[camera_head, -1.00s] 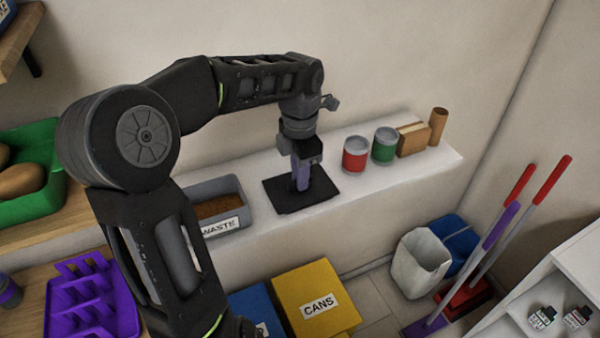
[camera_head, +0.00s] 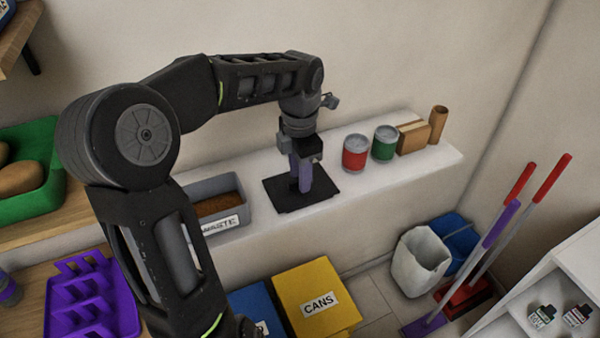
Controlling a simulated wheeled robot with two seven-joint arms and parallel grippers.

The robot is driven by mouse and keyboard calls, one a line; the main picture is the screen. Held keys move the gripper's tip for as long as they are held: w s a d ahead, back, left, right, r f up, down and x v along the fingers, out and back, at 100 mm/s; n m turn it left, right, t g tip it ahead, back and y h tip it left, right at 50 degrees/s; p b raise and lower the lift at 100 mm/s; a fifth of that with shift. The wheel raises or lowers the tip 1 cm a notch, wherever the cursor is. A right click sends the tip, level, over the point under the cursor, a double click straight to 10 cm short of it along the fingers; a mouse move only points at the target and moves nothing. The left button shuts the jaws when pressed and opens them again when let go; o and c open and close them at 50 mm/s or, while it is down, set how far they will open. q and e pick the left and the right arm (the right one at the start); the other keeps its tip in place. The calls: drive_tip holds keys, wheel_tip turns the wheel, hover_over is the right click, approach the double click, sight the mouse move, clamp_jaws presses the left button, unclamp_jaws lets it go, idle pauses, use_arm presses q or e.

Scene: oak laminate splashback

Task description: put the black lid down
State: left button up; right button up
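The black lid (camera_head: 325,187) is a flat dark square. It lies level on the white ledge, between the grey waste bin and the red can. My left gripper (camera_head: 301,184) points straight down over the middle of the lid, with its purple fingertips at the lid's top. The two fingers show a little apart, and nothing shows lifted between them. Any handle on the lid is hidden by the fingers. My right gripper is not in view.
The grey waste bin (camera_head: 243,216) stands left of the lid on the ledge (camera_head: 350,196). A red can (camera_head: 356,154), a green can (camera_head: 384,145), a cardboard block (camera_head: 413,138) and a brown tube (camera_head: 438,125) stand to the right. A yellow cans bin (camera_head: 305,280) is below.

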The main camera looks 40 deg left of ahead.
use_arm(q)
wheel_tip(320, 180, up, 8)
drive_tip(key=shift+f, duration=0.15)
drive_tip(key=shift+f, duration=0.1)
idle(1.0)
